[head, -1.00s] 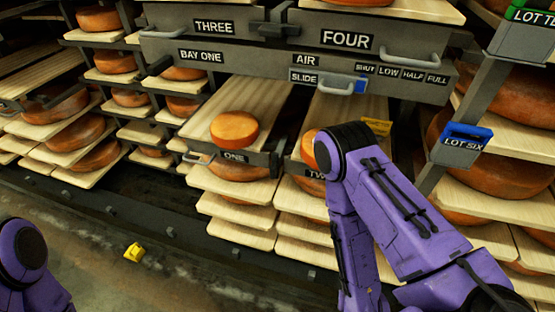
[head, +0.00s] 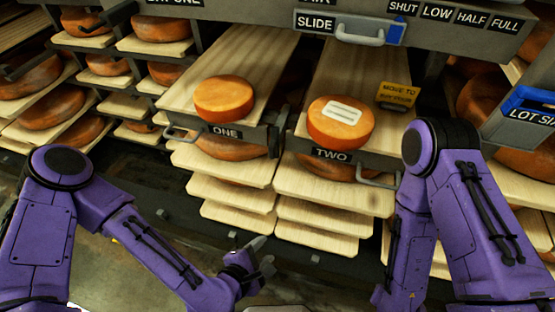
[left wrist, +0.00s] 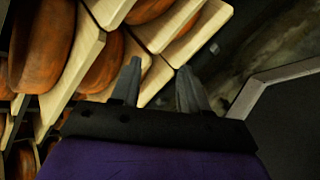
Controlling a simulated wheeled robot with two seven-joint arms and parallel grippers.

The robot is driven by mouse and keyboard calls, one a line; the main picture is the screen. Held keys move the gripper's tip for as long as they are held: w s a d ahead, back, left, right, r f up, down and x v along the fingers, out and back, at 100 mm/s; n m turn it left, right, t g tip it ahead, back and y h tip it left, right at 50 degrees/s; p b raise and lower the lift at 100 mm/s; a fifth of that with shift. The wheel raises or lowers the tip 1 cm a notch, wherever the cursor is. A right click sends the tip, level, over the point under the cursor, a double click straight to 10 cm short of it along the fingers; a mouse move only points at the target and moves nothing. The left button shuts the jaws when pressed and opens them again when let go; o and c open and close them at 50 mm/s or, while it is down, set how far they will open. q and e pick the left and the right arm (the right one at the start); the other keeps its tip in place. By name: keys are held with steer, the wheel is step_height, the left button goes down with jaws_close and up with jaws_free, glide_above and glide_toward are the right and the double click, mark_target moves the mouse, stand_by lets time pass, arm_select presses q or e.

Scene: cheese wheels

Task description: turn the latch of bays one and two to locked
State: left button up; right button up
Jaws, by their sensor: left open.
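Bay one (head: 225,130) and bay two (head: 332,154) are side-by-side pulled-out boards with dark labelled fronts. An orange cheese wheel (head: 224,98) sits on bay one. Another wheel (head: 341,122) with a white label sits on bay two. A dark upright piece (head: 279,132), possibly a latch, stands at bay one's right end; its setting is unclear. I cannot make out bay two's latch. My left gripper (head: 264,256) is open and empty, below and in front of the bays. Its two fingers (left wrist: 158,78) also show in the left wrist view. My right gripper is out of view.
A yellow tag (head: 398,95) stands beside bay two's wheel. The overhead panel with the slide handle (head: 362,36) crosses the top. Lower boards (head: 320,218) jut out beneath the bays. The blue lot six holder (head: 530,103) is at the right.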

arm_select(q)
steer(key=w+d+r+n+t+b, duration=0.2)
steer(key=w+r+n+t, duration=0.1)
steer(key=w+r+n, duration=0.25)
steer(key=n+t+b, duration=0.2)
steer(key=n+t, duration=0.3)
steer(key=n, duration=0.2)
glide_toward(271, 147)
steer(key=b+x, duration=0.3)
steer(key=x, duration=0.2)
steer(key=shift+a, duration=0.1)
steer(key=x, duration=0.4)
steer(key=shift+w, duration=0.15)
steer(key=shift+w+d+f, duration=0.1)
steer(key=shift+w+d, duration=0.15)
steer(key=shift+w, duration=0.2)
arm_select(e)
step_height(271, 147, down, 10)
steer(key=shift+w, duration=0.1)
arm_select(q)
jaws_close()
